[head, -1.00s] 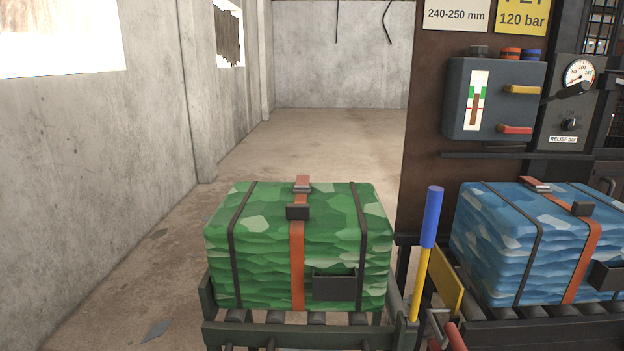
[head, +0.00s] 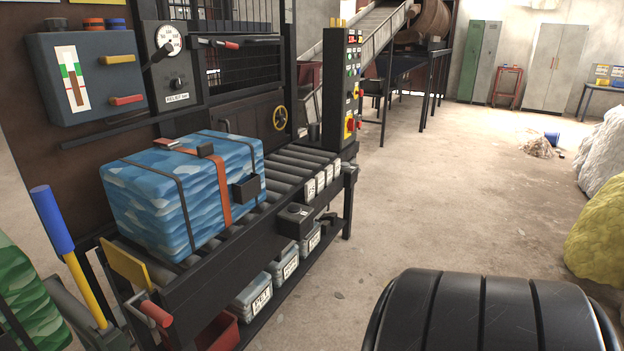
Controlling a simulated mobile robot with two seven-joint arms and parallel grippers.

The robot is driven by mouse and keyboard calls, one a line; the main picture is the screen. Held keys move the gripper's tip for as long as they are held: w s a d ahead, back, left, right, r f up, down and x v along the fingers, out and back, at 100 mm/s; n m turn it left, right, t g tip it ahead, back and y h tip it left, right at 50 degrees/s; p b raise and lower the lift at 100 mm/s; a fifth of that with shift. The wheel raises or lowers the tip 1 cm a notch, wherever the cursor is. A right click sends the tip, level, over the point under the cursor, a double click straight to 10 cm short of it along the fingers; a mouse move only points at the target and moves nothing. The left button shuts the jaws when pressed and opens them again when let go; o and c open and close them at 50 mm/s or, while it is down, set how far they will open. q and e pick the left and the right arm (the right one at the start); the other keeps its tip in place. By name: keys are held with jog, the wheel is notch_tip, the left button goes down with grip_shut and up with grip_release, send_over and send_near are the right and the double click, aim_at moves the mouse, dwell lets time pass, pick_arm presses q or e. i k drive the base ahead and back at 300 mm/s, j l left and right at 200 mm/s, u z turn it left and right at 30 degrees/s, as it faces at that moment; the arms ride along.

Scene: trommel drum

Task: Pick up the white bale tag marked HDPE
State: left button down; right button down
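Several small white tags (head: 321,181) sit in a row along the front edge of the roller conveyor, towards its far end. Their print is too small to read, so I cannot tell which one is marked HDPE. Grey bins with white labels stand on the shelf below; the nearest label (head: 262,299) seems to read PET, and the others are hard to read. Neither of my grippers is in view.
A strapped blue bale (head: 183,190) lies on the roller conveyor (head: 286,172). A green bale (head: 28,300) is at the left edge. A control post (head: 342,90) stands at the conveyor's far end. A black ribbed shape fills the bottom right. Open floor (head: 440,190) lies right of the conveyor.

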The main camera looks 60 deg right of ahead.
aim_at(318, 177)
jog(key=k+l+z, duration=0.1)
jog(key=k+l, duration=0.4)
jog(key=k+l+z, duration=0.1)
jog(key=k+l, duration=0.4)
jog(key=l, duration=0.25)
jog(key=z, duration=1.3)
jog(key=l, duration=0.1)
